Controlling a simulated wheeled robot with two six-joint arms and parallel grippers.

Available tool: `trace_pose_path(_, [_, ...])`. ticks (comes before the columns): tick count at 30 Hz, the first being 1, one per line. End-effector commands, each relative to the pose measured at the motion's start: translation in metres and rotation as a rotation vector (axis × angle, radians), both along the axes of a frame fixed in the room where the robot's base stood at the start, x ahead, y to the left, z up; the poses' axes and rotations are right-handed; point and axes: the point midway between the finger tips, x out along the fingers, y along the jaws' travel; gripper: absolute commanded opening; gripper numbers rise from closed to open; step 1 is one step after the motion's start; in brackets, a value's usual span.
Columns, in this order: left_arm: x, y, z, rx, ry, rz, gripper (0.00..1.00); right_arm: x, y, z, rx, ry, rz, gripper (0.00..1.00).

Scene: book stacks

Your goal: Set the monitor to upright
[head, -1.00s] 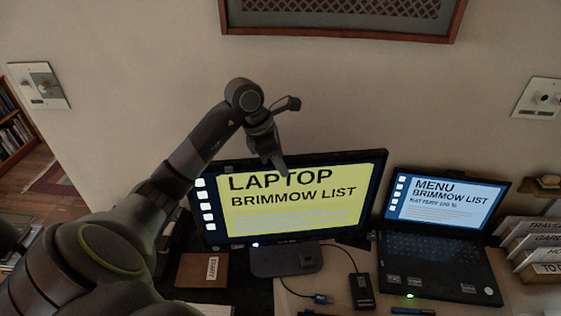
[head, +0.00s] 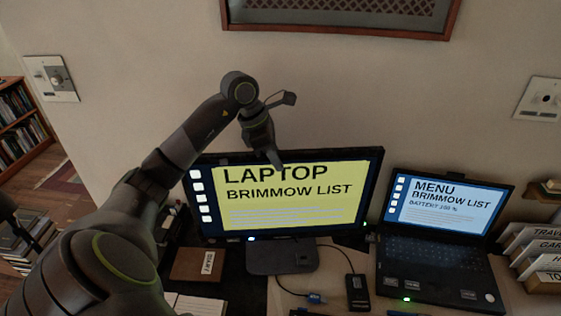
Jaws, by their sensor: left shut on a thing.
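The monitor (head: 285,200) stands on its dark base (head: 282,260) on the desk, in the middle of the head view. Its lit yellow screen reads LAPTOP BRIMMOW LIST, and its face looks nearly upright. My left gripper (head: 274,160) reaches down from above to the monitor's top edge and is shut on it, with one finger showing in front of the screen. The rear finger is hidden. My right gripper is not in view.
An open laptop (head: 440,240) stands close to the monitor's right. A brown notebook (head: 198,265) lies left of the base, and a small black box (head: 357,292) with a cable lies in front. File holders (head: 540,250) stand at the far right. The wall is close behind.

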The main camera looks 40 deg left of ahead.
Motion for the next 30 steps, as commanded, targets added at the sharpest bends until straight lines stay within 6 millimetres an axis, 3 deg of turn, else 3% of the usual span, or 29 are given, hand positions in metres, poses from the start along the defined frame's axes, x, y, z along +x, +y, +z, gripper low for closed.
trace_pose_path(4, [0.001,-0.002,0.002,-0.004,-0.006,-0.005,0.00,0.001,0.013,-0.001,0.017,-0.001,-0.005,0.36])
trace_pose_path(5, [0.001,-0.002,0.002,-0.005,-0.005,-0.005,0.26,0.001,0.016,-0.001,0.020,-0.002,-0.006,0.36])
trace_pose_path(9, [0.001,-0.002,0.001,-0.004,-0.005,-0.005,0.44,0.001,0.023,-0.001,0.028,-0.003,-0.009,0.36])
trace_pose_path(22, [-0.001,0.002,0.009,-0.001,-0.005,-0.003,0.44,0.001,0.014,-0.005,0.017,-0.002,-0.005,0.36])
trace_pose_path(30, [-0.015,0.017,0.055,0.002,-0.009,-0.001,0.44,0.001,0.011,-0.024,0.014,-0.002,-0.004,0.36])
